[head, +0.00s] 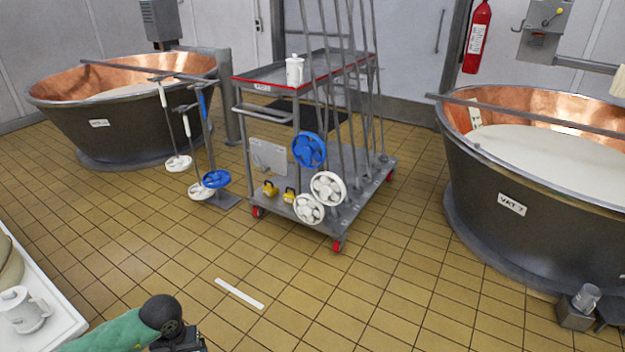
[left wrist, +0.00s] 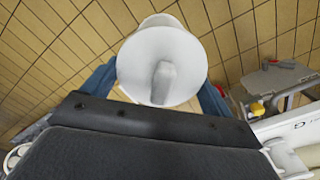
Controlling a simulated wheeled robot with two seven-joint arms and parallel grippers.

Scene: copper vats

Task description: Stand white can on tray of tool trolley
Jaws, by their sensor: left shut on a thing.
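My left gripper (left wrist: 155,90) has its blue fingers shut on a white can (left wrist: 138,72), seen close up with its round white face and a greyish knob towards the camera. In the head view only my left wrist (head: 178,338) shows at the bottom edge, and the held can is out of frame. The tool trolley (head: 350,205) stands ahead, beyond open floor. Its red-edged grey tray (head: 262,76) bears another white can (head: 294,70), upright near its middle. My right gripper is in neither view.
Long-handled tools with blue and white discs (head: 309,150) lean on the trolley's right side and rise past the tray. Copper vats stand left (head: 110,120) and right (head: 530,210). A white table (head: 55,325) with a similar white can (head: 22,310) is at lower left.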

